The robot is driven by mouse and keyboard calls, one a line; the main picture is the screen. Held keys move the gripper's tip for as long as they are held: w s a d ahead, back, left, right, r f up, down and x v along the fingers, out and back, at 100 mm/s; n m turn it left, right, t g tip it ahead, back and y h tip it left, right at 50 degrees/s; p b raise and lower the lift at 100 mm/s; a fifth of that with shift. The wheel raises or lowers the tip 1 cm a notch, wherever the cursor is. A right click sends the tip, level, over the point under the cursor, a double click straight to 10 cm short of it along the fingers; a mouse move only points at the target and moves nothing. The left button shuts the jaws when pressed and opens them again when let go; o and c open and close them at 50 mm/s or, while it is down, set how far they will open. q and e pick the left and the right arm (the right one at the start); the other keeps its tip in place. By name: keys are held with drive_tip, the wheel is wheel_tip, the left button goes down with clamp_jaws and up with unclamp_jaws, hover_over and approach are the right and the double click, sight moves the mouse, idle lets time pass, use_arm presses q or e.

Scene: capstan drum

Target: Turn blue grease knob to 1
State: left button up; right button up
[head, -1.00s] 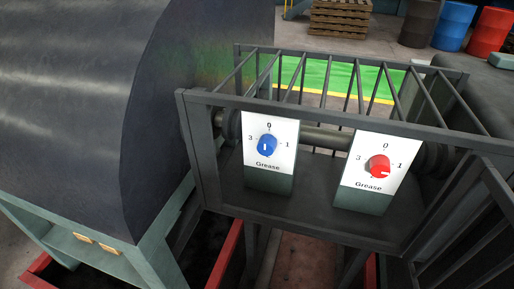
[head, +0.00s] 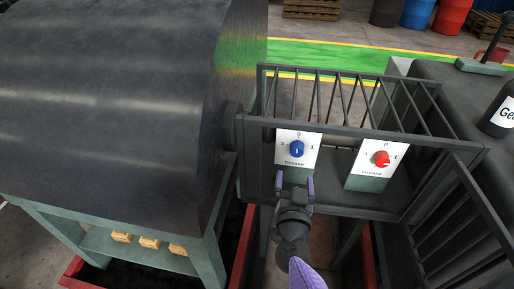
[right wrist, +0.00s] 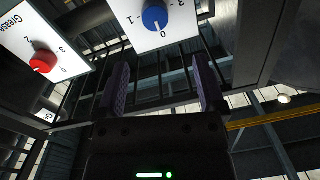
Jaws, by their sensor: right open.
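The blue grease knob (head: 297,148) is on a white panel (head: 284,166) at the left of the barred cage, with 0 above it. In the right wrist view the open fingers (right wrist: 161,65) stand apart, short of the knob. My left gripper is out of view.
A red grease knob (head: 381,158) sits on a second white panel to the right. Bars of the dark cage (head: 350,122) rise around both panels. A large dark drum (head: 110,110) fills the left. A dark bottle (head: 502,112) stands at the far right.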

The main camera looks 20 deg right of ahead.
sight(297, 153)
drive_tip(key=b+x, duration=0.1)
drive_tip(key=x, duration=0.2)
drive_tip(key=b+x, duration=0.1)
drive_tip(key=x, duration=0.2)
drive_tip(key=b+x, duration=0.1)
drive_tip(key=x, duration=0.1)
drive_tip(key=shift+w+d+f, duration=0.2)
drive_tip(key=shift+d+f, duration=0.15)
drive_tip(key=shift+d, duration=0.1)
drive_tip(key=shift+w+d, duration=0.2)
drive_tip(key=shift+w, duration=0.1)
drive_tip(key=shift+w+r, duration=0.1)
drive_tip(key=c, duration=0.7)
clamp_jaws()
drive_tip(key=shift+m, duration=0.3)
